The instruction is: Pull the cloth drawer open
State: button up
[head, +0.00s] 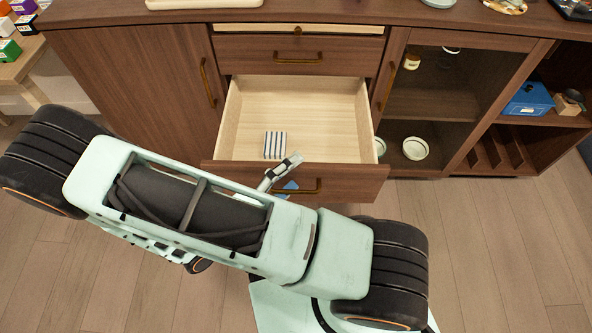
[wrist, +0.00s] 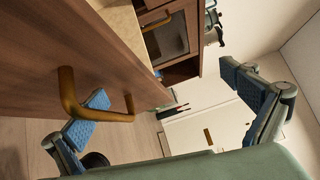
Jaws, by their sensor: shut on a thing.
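The cloth drawer (head: 345,175) is the brown-fronted drawer in the middle of the cabinet. It is pulled well out, and its pale inside shows. A folded blue-and-white striped cloth (head: 275,145) lies in it. The bronze handle (head: 312,190) runs along its front and is large in the wrist view (wrist: 70,95). My gripper (head: 287,178) is at the handle's left part. In the wrist view, one blue-padded finger (wrist: 88,122) reaches through the handle loop. The other finger (wrist: 250,90) stands well apart.
A shut drawer (head: 345,62) is above. A shut cupboard door (head: 140,85) stands left, a glass-fronted section (head: 435,100) right. Open shelves at the far right hold a blue box (head: 530,100). Wooden floor (head: 480,250) is clear at right.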

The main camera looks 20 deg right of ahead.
aim_at(273, 192)
jog(key=shift+s+a+r, duration=0.15)
jog(key=shift+a+r, duration=0.15)
jog(key=shift+a, duration=0.35)
jog(key=shift+c, duration=1)
jog(key=shift+f+v, duration=0.15)
jog(key=shift+v, duration=1.05)
jog(key=shift+f+v, duration=0.15)
jog(key=shift+v, duration=1.05)
jog(key=shift+c, duration=0.9)
jog(key=shift+s+a, duration=0.25)
jog(key=shift+s, duration=0.15)
jog(key=c, duration=0.3)
jog(key=shift+s+a, duration=0.15)
jog(key=shift+a, duration=0.1)
jog(key=c, duration=0.8)
jog(key=shift+f+b+v, duration=0.2)
jog(key=shift+b+v, duration=0.05)
jog(key=shift+v, duration=0.6)
jog(key=shift+f+b+v, duration=0.15)
jog(key=shift+b+v, duration=0.05)
jog(key=shift+v, duration=0.65)
jog(key=shift+f+b+v, duration=0.2)
jog(key=shift+b+v, duration=0.05)
jog(key=shift+v, duration=0.6)
